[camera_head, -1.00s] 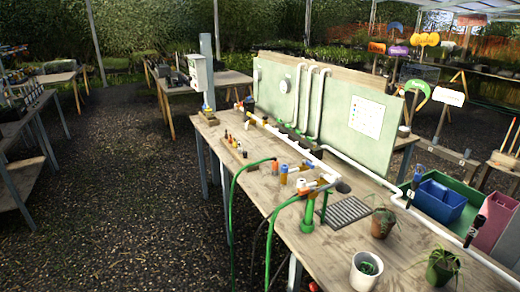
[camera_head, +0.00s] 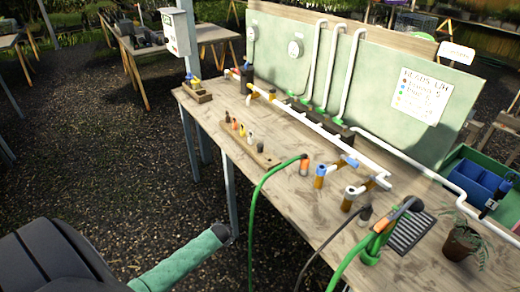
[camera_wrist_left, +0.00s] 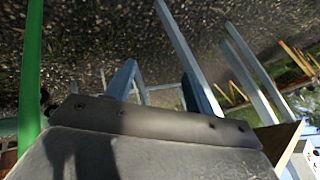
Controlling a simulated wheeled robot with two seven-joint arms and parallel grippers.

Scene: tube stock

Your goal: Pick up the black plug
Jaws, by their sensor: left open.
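Several small plugs stand in a row in a low wooden rack on the bench. A black plug (camera_head: 261,147) seems to be at the near end, and another dark one (camera_head: 228,117) stands at the far end. They are too small to tell for sure. My left gripper (camera_wrist_left: 158,80) is open and empty in the left wrist view, off the front of the bench and apart from the rack. In the head view my left arm comes in from the lower left, its fingers not clear. My right gripper is not in view.
A green hose (camera_head: 262,195) hangs over the bench front, near my left gripper; it also shows in the wrist view (camera_wrist_left: 30,80). An upright panel stands behind.

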